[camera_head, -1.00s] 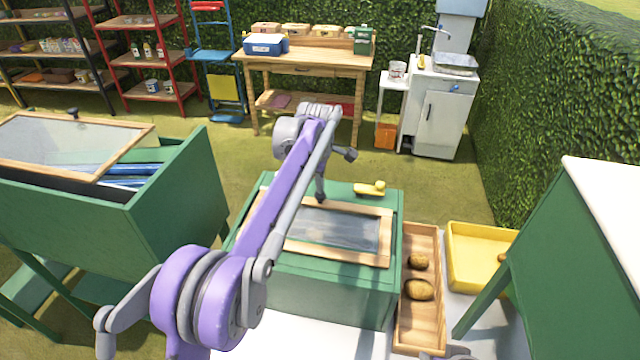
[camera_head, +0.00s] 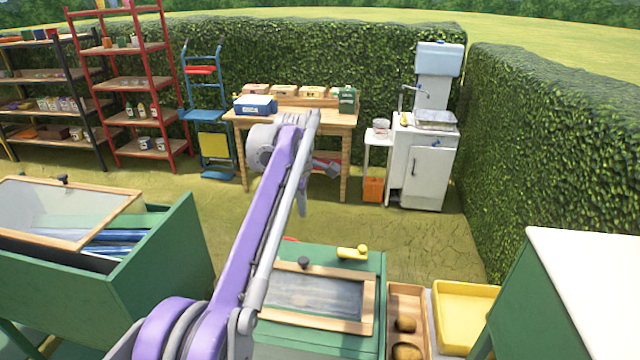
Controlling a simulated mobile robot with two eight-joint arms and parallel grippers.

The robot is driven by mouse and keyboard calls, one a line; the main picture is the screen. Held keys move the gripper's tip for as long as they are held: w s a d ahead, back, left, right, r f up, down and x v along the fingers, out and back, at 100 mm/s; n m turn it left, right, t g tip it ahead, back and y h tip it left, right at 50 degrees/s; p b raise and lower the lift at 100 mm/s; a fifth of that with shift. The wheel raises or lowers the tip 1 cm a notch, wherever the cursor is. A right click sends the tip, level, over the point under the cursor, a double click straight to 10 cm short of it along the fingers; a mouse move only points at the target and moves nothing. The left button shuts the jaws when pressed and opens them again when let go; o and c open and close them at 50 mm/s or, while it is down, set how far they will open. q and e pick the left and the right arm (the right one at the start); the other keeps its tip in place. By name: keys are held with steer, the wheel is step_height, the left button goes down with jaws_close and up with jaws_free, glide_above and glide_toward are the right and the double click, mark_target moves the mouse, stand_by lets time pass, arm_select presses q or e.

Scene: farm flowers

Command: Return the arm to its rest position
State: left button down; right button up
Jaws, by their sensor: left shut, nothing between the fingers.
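My left arm, purple and grey, reaches up from the bottom left of the head view. Its left gripper (camera_head: 303,206) hangs down at the far end of the arm, shut and empty. It shows above the far side of a green box (camera_head: 371,277) with a wood-framed window lid (camera_head: 368,305), apart from it. The arm's upper link covers part of the box's left side. My right gripper is not in view.
A wooden tray (camera_head: 421,312) with brown potatoes and a yellow tray (camera_head: 468,292) lie right of the box. Green cabinets stand at left (camera_head: 165,275) and right (camera_head: 560,300). A wooden table (camera_head: 290,121), a white sink unit (camera_head: 425,175) and shelves stand behind; open grass lies between.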

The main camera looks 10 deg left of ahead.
arm_select(q)
steer(key=s+a+f+m+t, duration=0.2)
steer(key=s+m, duration=0.6)
steer(key=s, duration=0.8)
steer(key=s+a+f+m+t, duration=0.1)
steer(key=s+f+m, duration=0.3)
steer(key=s+f, duration=0.3)
steer(key=s+a+f+m+t, duration=0.1)
steer(key=s+f+m, duration=0.4)
steer(key=s, duration=0.7)
step_height(320, 180, down, 3)
steer(key=shift+r+m, duration=0.2)
steer(key=shift+m, duration=0.1)
